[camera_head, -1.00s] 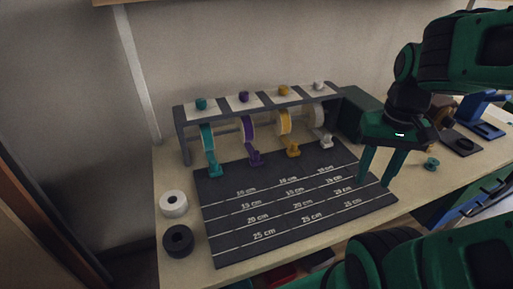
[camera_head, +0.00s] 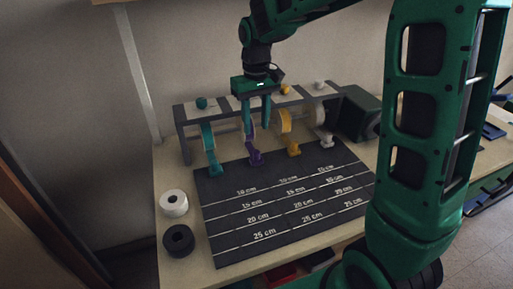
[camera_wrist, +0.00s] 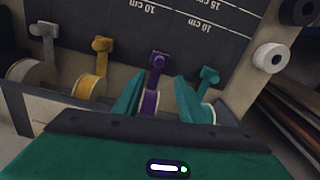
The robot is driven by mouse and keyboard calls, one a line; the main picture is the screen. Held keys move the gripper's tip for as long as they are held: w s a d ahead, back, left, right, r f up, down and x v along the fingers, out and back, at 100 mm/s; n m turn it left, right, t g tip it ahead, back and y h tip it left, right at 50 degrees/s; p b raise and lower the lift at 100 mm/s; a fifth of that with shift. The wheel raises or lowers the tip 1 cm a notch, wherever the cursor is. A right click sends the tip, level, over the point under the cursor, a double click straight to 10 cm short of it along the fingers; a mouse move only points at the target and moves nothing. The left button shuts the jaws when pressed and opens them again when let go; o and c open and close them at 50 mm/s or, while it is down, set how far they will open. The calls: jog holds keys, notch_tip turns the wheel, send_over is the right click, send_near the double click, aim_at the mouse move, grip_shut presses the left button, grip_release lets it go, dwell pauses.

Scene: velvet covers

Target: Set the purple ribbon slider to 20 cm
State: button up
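The purple slider (camera_head: 254,157) sits at the back edge of the dark measuring board (camera_head: 232,257), above the printed 10 cm line. Its purple ribbon runs back to a roll under the grey rack. My gripper (camera_head: 257,132) hangs over the purple ribbon, fingers pointing down. In the wrist view, the purple slider (camera_wrist: 158,62) lies ahead of the fingers, and the purple ribbon (camera_wrist: 150,102) shows between the two open green fingers (camera_wrist: 156,90). The fingers appear apart from the slider. The purple knob on the rack is hidden behind my gripper in the head view.
A white roll (camera_head: 174,203) and a black roll (camera_head: 178,240) lie left of the board. The board's front area is clear.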

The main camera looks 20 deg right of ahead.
aim_at(256, 151)
notch_tip(256, 151, down, 10)
jog(key=shift+d+r, duration=0.1)
dwell(0.4)
